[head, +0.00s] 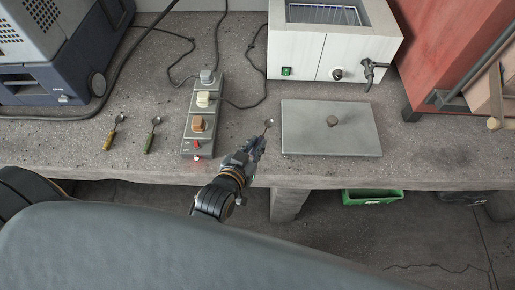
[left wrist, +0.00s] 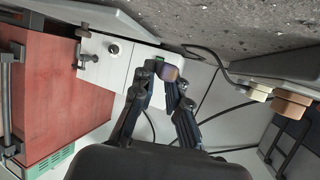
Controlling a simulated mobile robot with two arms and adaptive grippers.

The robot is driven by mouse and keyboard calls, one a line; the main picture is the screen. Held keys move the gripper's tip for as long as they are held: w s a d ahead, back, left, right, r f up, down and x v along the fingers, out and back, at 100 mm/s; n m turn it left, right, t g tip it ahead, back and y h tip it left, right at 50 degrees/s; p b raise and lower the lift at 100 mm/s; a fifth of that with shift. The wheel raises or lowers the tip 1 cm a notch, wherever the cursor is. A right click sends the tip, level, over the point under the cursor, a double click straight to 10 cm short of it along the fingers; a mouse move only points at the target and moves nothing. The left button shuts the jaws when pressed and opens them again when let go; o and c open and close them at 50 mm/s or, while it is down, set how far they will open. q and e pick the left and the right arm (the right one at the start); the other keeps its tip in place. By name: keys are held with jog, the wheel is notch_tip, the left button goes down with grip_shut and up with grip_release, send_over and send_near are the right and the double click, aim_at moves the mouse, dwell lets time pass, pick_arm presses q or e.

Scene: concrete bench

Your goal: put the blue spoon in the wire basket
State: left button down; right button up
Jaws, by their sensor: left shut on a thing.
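My left gripper (head: 258,146) is shut on the blue spoon, above the bench's front edge. The spoon's metal bowl (head: 268,123) sticks out past the fingertips in the head view; its handle is mostly hidden by the fingers. The wire basket (head: 322,14) sits inside the open white bath at the back, cut off by the top edge. My right gripper is not in view.
The white bath (head: 308,58) has a tap on its front. A grey lid with a knob (head: 305,135) lies before it. A power strip (head: 189,140) with cords stands left of my gripper. A red cabinet (head: 440,45) stands right.

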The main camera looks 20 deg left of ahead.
pick_arm(q)
jog(key=shift+w+a+f, duration=0.1)
jog(key=shift+w+f, duration=0.8)
jog(key=shift+f, duration=0.2)
jog(key=shift+f+b, duration=0.35)
jog(key=shift+f, duration=1.2)
jog(key=c, duration=1.3)
grip_release()
jog(key=shift+f, duration=0.1)
jog(key=shift+c, duration=0.2)
